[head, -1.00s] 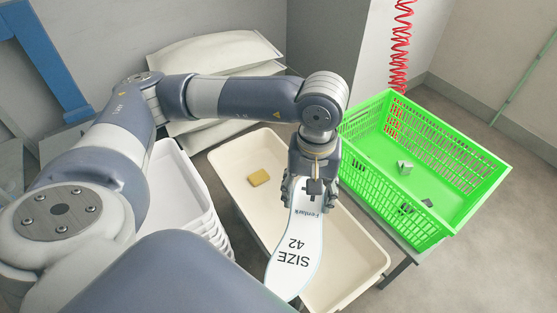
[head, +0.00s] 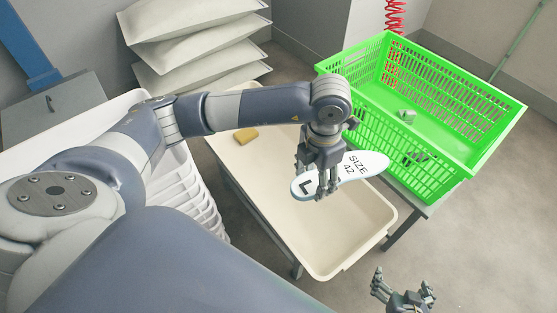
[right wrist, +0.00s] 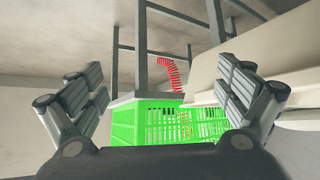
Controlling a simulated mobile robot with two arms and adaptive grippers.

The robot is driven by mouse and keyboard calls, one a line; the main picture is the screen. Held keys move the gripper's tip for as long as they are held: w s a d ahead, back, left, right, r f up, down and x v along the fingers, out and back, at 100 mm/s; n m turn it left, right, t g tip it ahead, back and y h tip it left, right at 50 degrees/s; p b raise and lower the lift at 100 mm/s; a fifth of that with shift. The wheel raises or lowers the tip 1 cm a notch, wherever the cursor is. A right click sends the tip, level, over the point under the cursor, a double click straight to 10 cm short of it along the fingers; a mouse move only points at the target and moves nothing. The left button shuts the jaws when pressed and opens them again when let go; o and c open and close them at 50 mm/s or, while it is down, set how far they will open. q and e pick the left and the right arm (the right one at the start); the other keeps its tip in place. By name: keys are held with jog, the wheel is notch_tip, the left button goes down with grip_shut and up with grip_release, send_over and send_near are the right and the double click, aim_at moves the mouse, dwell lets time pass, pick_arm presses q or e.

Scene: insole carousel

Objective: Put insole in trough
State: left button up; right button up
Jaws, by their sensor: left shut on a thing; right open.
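The white insole (head: 368,163), marked "SIZE 42" and "L", is held in my left gripper (head: 322,190), which is shut on it. The insole lies roughly flat and points right, above the cream trough (head: 345,250). It looks apart from the trough floor, though the exact height is hard to tell. The trough also shows in the right wrist view (right wrist: 285,45). My right gripper (head: 403,287) is open and empty at the bottom right of the head view, outside the trough. Its spread fingers also show in the right wrist view (right wrist: 160,100).
A green crate (head: 470,165) with small grey parts stands right of the trough and also shows in the right wrist view (right wrist: 155,122). Stacked white trays (head: 200,205) stand to the left. White sacks (head: 195,35) are piled behind.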

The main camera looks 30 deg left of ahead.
pick_arm(q)
notch_tip(320, 180, down, 11)
jog(key=d+n+b, duration=0.1)
jog(key=n+b, duration=0.6)
jog(key=n, duration=0.4)
jog(key=n+b, duration=0.4)
jog(key=n, duration=0.5)
send_over(310, 232)
notch_tip(310, 232, down, 9)
notch_tip(310, 232, down, 5)
jog(key=shift+r+b, duration=0.1)
jog(key=shift+b, duration=0.95)
jog(key=shift+f, duration=0.2)
notch_tip(310, 232, down, 4)
jog(key=shift+r+b, duration=0.15)
jog(key=shift+b, duration=0.65)
pick_arm(e)
notch_tip(310, 232, up, 34)
jog(key=a+t+y, duration=0.2)
jog(key=t+y, duration=0.2)
jog(key=t, duration=1)
jog(key=shift+w+a+t+y, duration=0.2)
jog(key=shift+a+t+y, duration=0.1)
jog(key=shift+a+t, duration=0.1)
pick_arm(q)
jog(key=shift+f, duration=0.25)
pick_arm(e)
jog(key=shift+s+d+r, duration=0.1)
jog(key=shift+r, duration=0.05)
